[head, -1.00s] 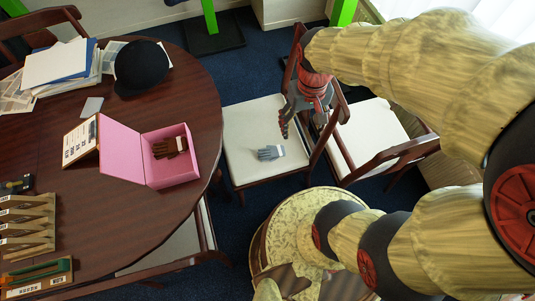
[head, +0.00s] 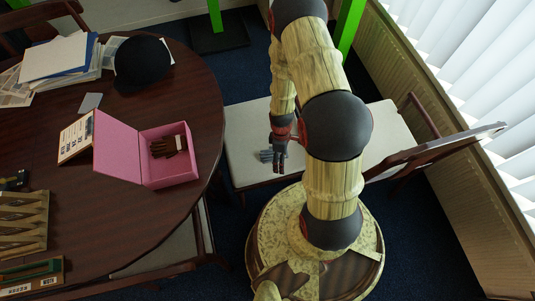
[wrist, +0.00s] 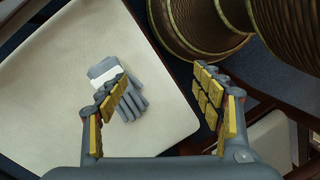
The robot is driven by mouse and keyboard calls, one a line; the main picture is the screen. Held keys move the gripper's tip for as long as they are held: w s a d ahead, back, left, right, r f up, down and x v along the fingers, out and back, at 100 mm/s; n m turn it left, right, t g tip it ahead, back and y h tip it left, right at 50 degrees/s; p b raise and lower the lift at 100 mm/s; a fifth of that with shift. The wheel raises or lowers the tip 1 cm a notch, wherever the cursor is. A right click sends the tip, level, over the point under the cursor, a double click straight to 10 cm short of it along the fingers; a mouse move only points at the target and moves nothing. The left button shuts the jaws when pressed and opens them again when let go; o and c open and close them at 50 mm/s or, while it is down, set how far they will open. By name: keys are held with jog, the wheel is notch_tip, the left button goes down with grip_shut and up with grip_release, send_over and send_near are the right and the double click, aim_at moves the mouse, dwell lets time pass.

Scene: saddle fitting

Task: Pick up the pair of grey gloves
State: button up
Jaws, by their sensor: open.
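The pair of grey gloves (head: 266,156) lies flat on the cream seat of a chair (head: 240,127), right of the round table. In the wrist view the grey gloves (wrist: 122,84), with a white cuff band, lie on the pale seat, partly behind my left finger. My gripper (head: 280,165) is beside the gloves in the head view, just to their right. In the wrist view my gripper (wrist: 168,97) is open and empty, its yellow-padded fingers spread, with the gloves toward the left finger. I cannot tell the exact height above the seat.
A dark round table (head: 130,215) at the left carries a pink box (head: 170,178) holding brown gloves (head: 168,146), a black cap (head: 143,64) and papers. A tilted chair back (head: 435,150) stands right of my arm.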

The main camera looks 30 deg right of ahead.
aim_at(269, 158)
jog(key=w+n, duration=0.1)
jog(key=w, duration=0.1)
jog(key=w+n+t, duration=0.1)
jog(key=w, duration=0.1)
jog(key=w+d+n+t, duration=0.1)
jog(key=w+n, duration=0.1)
jog(key=shift+w+d+f+h, duration=0.1)
jog(key=shift+w+f+h, duration=0.2)
jog(key=shift+h, duration=0.1)
jog(key=shift+w+d+n, duration=0.1)
jog(key=shift+w+n, duration=0.05)
jog(key=shift+n, duration=0.55)
jog(key=f+b, duration=0.1)
jog(key=f, duration=0.1)
jog(key=f+b, duration=0.1)
jog(key=f, duration=0.2)
jog(key=f+b, duration=0.1)
jog(key=f, duration=0.1)
jog(key=shift+w+f+b, duration=0.3)
jog(key=shift+f+b, duration=0.05)
jog(key=shift+f, duration=0.05)
jog(key=shift+c, duration=0.4)
jog(key=c, duration=1.1)
jog(key=shift+c, duration=0.4)
jog(key=shift+r, duration=0.15)
